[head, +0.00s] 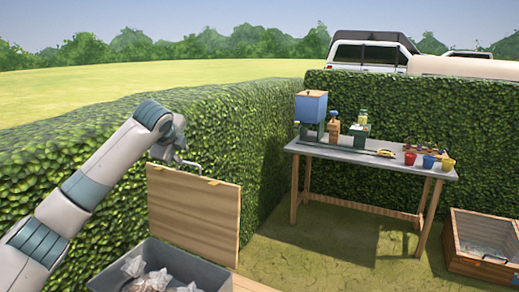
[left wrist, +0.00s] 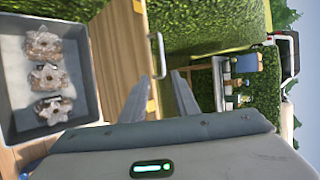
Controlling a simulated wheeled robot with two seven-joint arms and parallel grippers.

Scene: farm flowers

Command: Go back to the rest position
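My left arm reaches in from the left of the head view, and its gripper (head: 176,156) is beside the top edge of an upright wooden lid (head: 195,212). In the left wrist view the two fingers of the left gripper (left wrist: 172,85) stand apart with nothing between them. A metal handle (left wrist: 158,57) on the lid shows just beyond the fingers, and I see no clear grip on it. My right gripper is in neither view.
A grey bin (head: 205,272) holding clear bags (head: 150,280) stands in front of the lid. A wooden crate (head: 462,262) is at right. Hedges (head: 240,110) enclose the grass.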

